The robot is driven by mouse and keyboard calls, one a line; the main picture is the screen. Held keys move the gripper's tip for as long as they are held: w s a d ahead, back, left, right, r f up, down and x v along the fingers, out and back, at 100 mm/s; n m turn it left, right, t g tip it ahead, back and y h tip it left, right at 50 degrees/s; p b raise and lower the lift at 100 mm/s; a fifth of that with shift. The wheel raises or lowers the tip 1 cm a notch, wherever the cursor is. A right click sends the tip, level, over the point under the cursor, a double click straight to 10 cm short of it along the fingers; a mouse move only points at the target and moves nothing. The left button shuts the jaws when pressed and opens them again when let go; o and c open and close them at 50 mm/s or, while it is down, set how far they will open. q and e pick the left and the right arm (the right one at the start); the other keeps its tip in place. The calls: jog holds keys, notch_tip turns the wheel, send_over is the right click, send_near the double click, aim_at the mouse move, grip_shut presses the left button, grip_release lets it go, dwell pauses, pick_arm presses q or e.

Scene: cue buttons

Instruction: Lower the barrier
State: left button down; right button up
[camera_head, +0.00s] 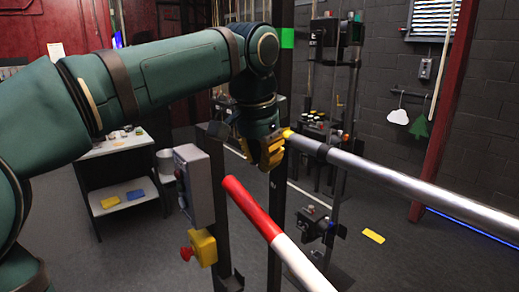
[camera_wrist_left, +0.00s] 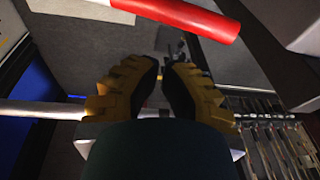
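A red and white striped bar (camera_head: 263,219), which looks like the barrier arm, runs from its red end near the middle of the head view down to the lower edge. Its red part also crosses the top of the left wrist view (camera_wrist_left: 185,15). My left gripper (camera_head: 268,158), with yellow fingers, hangs above and just beyond the bar's red end, apart from it. In the left wrist view its fingers (camera_wrist_left: 164,75) are close together with nothing seen between them. A yellow box with a red button (camera_head: 201,246) sits below a grey control box (camera_head: 195,184). My right gripper is out of view.
A silver pole (camera_head: 410,184) runs from beside my left gripper to the right edge. Dark upright posts (camera_head: 275,225) stand behind the bar. A small table (camera_head: 112,147) with yellow and blue items is at left. A yellow patch (camera_head: 373,236) lies on open floor at right.

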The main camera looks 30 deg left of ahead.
pick_arm(q)
jog(key=x, duration=0.2)
jog(key=b+x, duration=0.1)
jog(key=x, duration=0.4)
jog(key=shift+s+a+f, duration=0.25)
jog(key=shift+s+a, duration=0.05)
jog(key=shift+a, duration=0.1)
jog(key=shift+a+f+b, duration=0.15)
jog(key=shift+f+b, duration=0.15)
jog(key=shift+f, duration=0.3)
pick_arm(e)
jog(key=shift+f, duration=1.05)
